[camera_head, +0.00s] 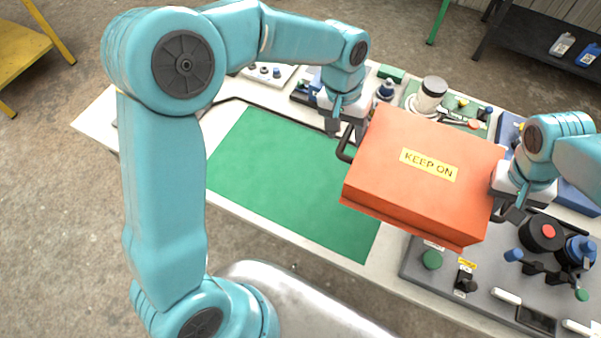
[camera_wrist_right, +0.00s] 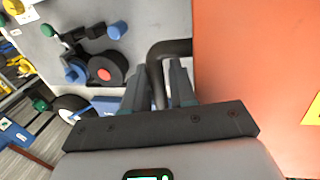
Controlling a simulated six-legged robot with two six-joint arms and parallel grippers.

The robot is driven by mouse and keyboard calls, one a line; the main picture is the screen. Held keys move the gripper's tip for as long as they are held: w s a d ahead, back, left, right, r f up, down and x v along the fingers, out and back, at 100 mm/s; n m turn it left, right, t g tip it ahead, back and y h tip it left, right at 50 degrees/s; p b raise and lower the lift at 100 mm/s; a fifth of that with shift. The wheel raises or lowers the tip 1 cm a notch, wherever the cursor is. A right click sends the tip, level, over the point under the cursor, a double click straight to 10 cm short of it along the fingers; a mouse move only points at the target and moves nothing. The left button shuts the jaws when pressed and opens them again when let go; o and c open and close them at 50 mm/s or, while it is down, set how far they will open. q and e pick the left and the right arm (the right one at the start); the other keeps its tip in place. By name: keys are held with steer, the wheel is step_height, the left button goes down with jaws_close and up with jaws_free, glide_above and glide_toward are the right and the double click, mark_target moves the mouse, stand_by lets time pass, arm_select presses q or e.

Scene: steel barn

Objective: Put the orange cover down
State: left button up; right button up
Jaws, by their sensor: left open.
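The orange cover (camera_head: 412,195) is a box with a yellow "KEEP ON" label and a dark handle on each side. It lies across the view between the green mat (camera_head: 285,180) and the grey panel (camera_head: 420,268), overlapping both. Whether it touches the table is unclear. My left gripper (camera_head: 344,127) is open at the cover's left handle (camera_head: 346,150). My right gripper (camera_head: 513,208) is at the right handle. In the right wrist view, its fingers close on this handle (camera_wrist_right: 158,82), beside the cover's orange side (camera_wrist_right: 235,60).
Behind the cover stand a white cylinder (camera_head: 432,92) and small devices. The green mat's left part is bare.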

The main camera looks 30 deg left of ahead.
arm_select(q)
steer(key=shift+d+r, duration=0.1)
steer(key=shift+d, duration=0.15)
arm_select(e)
steer(key=o, duration=0.4)
steer(key=shift+a, duration=0.35)
steer(key=shift+c, duration=0.2)
arm_select(q)
steer(key=shift+c, duration=0.4)
arm_select(e)
steer(key=shift+o, duration=0.4)
steer(key=shift+s, duration=0.1)
arm_select(q)
steer(key=shift+c, duration=0.7)
arm_select(e)
steer(key=shift+o, duration=0.7)
arm_select(q)
steer(key=shift+c, duration=0.6)
arm_select(e)
steer(key=shift+o, duration=0.5)
arm_select(q)
steer(key=shift+c, duration=0.8)
arm_select(e)
steer(key=v, duration=0.8)
steer(key=shift+d, duration=0.1)
